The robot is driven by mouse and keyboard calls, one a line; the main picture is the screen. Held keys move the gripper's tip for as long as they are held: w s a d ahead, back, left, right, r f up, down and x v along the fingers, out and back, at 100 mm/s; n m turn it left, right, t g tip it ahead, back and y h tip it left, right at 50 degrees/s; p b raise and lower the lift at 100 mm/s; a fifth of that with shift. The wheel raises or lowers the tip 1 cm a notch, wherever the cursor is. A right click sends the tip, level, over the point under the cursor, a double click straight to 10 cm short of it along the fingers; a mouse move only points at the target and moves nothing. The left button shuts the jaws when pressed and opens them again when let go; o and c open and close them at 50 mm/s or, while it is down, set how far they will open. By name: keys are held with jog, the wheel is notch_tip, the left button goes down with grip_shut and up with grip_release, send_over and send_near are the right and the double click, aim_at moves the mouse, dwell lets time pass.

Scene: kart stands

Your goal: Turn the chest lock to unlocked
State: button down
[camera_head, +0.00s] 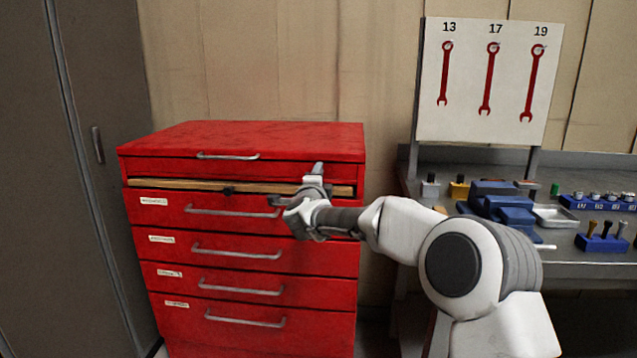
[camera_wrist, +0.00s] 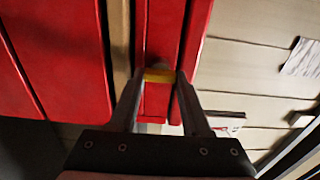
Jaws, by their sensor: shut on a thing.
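The red tool chest (camera_head: 250,263) stands left of centre, with several handled drawers. My gripper (camera_head: 300,184) is at the upper right of the chest's front, in front of the top drawers. In the wrist view my gripper (camera_wrist: 160,78) is shut on a small yellow piece (camera_wrist: 159,75) against the red front, which seems to be the chest lock (camera_wrist: 159,75). My gripper hides the lock in the head view, and its turned position cannot be read.
A tan strip (camera_head: 165,184) runs across the chest below the top drawer. A grey cabinet (camera_head: 95,250) stands at the left. At the right is a workbench (camera_head: 590,270) with a blue vise (camera_head: 500,205), tool holders and a wrench board (camera_head: 485,125).

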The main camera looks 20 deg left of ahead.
dwell(0.5)
jog(key=shift+c, duration=1.8)
grip_release()
jog(key=shift+s, duration=0.15)
jog(key=p+v, duration=0.2)
jog(key=v, duration=1.5)
jog(key=shift+d+r, duration=0.1)
jog(key=shift+d, duration=0.05)
